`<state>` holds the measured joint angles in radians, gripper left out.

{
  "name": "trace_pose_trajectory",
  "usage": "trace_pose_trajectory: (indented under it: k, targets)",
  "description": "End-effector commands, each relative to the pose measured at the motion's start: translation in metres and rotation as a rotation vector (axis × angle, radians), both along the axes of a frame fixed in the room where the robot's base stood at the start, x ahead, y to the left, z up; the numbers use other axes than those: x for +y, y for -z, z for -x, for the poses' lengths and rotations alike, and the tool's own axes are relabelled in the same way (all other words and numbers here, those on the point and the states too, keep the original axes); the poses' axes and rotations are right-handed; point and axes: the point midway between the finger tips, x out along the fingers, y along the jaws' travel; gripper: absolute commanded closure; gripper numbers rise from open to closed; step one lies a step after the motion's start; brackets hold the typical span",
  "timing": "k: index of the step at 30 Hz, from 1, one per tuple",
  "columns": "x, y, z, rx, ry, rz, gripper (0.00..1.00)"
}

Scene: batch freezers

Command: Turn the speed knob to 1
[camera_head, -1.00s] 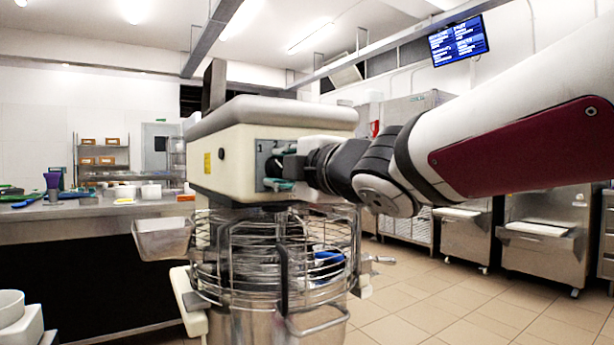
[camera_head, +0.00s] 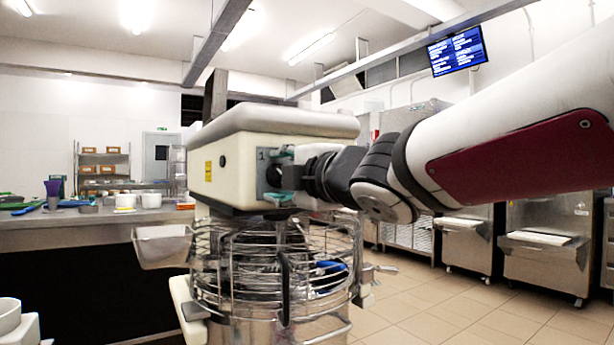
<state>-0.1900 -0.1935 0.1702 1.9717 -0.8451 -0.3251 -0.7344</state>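The mixer head (camera_head: 222,165) is a cream box with a grey top cover, in the middle of the head view. Its front has a grey control panel (camera_head: 262,160) with a "1" mark at the upper left. The speed knob (camera_head: 274,176) shows as a dark round shape on this panel, partly hidden by my gripper. My gripper (camera_head: 283,176) is right at the panel, reaching in from the right. Its fingers are small, dark and overlapped by the wrist, so I cannot tell whether they are open or touching the knob.
A counter (camera_head: 80,232) stands at the left. Steel machines (camera_head: 548,240) line the right side. The tiled floor (camera_head: 440,310) between is clear.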

Motion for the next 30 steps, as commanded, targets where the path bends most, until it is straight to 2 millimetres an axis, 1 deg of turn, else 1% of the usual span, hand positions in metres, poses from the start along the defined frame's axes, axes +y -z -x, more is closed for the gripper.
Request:
trace_pose_trajectory:
  k: [4,8,11,18,21,24,30]
  targets:
    - [-0.002,0.0,0.002,0.0,0.002,0.0,0.51]
    - [-0.008,0.0,0.012,-0.001,0.002,0.001,0.51]
    - [-0.018,0.0,0.026,-0.002,0.003,0.001,0.51]
    - [-0.044,-0.001,0.067,-0.002,0.0,0.0,0.51]
    - [-0.053,0.0,0.08,-0.002,-0.001,0.0,0.51]
    - [-0.06,-0.001,0.09,-0.003,-0.002,0.001,0.51]
    - [-0.066,0.001,0.098,0.0,-0.001,0.0,0.51]
